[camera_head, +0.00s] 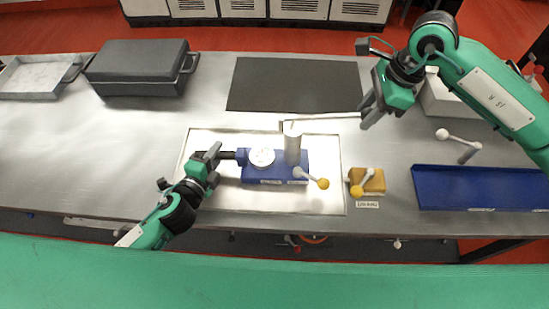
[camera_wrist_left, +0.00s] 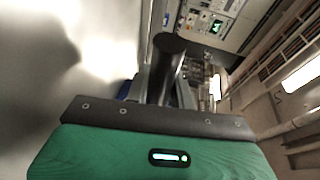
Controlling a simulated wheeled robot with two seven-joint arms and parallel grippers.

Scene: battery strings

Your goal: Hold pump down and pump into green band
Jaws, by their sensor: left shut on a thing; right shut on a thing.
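The pump (camera_head: 275,178) has a blue base, a round white gauge (camera_head: 261,158), an upright metal cylinder (camera_head: 292,148) and a yellow-knobbed lever (camera_head: 322,183). It sits on a pale tray (camera_head: 230,200). My left gripper (camera_head: 217,157) is shut on the black handle (camera_head: 230,155) at the pump's left end. The dark round handle end also shows in the left wrist view (camera_wrist_left: 168,45). My right gripper (camera_head: 368,108) is shut on the free end of the long thin pump lever (camera_head: 325,116), which runs nearly level to the cylinder top. The gauge needle and green band are too small to read.
A yellow-brown block (camera_head: 374,183) with a yellow-knobbed lever lies right of the tray. A blue tray (camera_head: 480,190) lies further right, with a white-knobbed lever (camera_head: 460,143) behind it. A black case (camera_head: 140,70) and a dark mat (camera_head: 295,84) lie at the back.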

